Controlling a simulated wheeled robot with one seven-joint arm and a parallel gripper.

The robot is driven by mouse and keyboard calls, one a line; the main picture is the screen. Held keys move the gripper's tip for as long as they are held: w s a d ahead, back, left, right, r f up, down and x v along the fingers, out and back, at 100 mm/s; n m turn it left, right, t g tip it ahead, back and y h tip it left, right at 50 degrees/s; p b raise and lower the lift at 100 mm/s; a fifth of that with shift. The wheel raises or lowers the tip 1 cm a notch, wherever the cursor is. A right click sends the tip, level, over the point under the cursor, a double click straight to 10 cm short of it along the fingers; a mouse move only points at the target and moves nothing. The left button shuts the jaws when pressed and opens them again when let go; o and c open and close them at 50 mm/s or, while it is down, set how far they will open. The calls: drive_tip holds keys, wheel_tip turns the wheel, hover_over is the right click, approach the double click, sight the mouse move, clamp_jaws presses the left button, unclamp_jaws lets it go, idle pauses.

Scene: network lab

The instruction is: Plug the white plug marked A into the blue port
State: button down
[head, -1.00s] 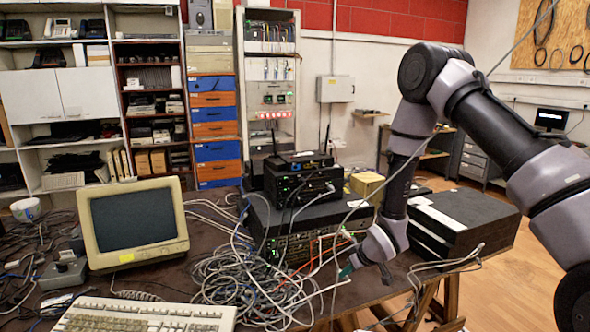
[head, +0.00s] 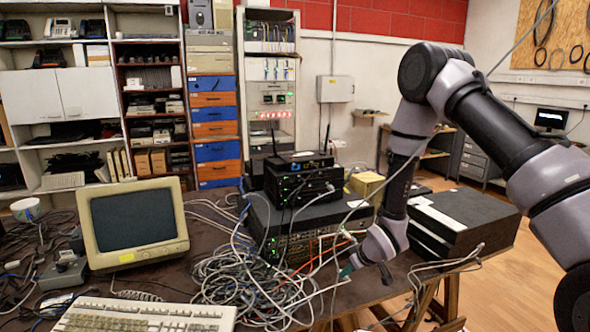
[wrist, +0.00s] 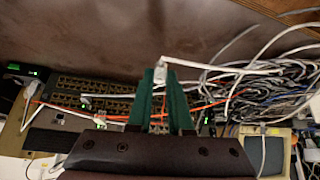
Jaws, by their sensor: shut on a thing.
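My gripper (wrist: 160,80) has green fingers and is shut on a white plug (wrist: 160,70) at its fingertips in the wrist view. A pale cable runs from the plug to the right. No letter on the plug is readable. In the head view my gripper (head: 347,269) is low over the front part of the table, in front of the stacked network gear. The switch (wrist: 115,88) with rows of ports lies beyond the fingers to the left in the wrist view, apart from the held plug. I cannot make out a blue port in either view.
A large tangle of cables (head: 240,285) lies left of my gripper. Orange and white cables cross in front of the rack gear (head: 300,240). A monitor (head: 135,225) and keyboard (head: 145,318) stand at left. A black case (head: 465,220) is at right.

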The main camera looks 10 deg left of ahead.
idle(0.7)
drive_tip(key=w+d+r+m+t+h, duration=0.1)
drive_tip(key=w+d+r+m, duration=0.1)
drive_tip(key=d+r, duration=0.45)
drive_tip(key=w+d+r+m+h, duration=0.2)
drive_tip(key=d+r+m, duration=0.1)
drive_tip(key=d, duration=0.7)
drive_tip(key=w+d+r+m+t+h, duration=0.1)
drive_tip(key=w+d+r+m, duration=0.2)
drive_tip(key=d, duration=0.5)
drive_tip(key=shift+w+a+r+n+g+y, duration=0.2)
drive_tip(key=shift+w+a+r+n+y, duration=1.3)
drive_tip(key=shift+a, duration=5.7)
drive_tip(key=shift+w+a+r+n+g+h, duration=0.35)
drive_tip(key=shift+w+a+r, duration=2.5)
drive_tip(key=shift+a, duration=4.35)
drive_tip(key=shift+w+a+r+n+g+y, duration=0.1)
drive_tip(key=shift+w+a+r+n+y, duration=0.25)
drive_tip(key=shift+w+a+r+n, duration=4.3)
drive_tip(key=shift+s+a+f+m, duration=0.6)
drive_tip(key=shift+s+a+m, duration=0.25)
drive_tip(key=shift+a+m, duration=0.25)
drive_tip(key=shift+s+a+f+m, duration=0.6)
drive_tip(key=shift+s+a+m, duration=0.25)
drive_tip(key=shift+m, duration=0.4)
drive_tip(key=shift+s+a+f+m, duration=0.6)
drive_tip(key=shift+s+a+m, duration=0.2)
drive_tip(key=shift+a+m, duration=0.3)
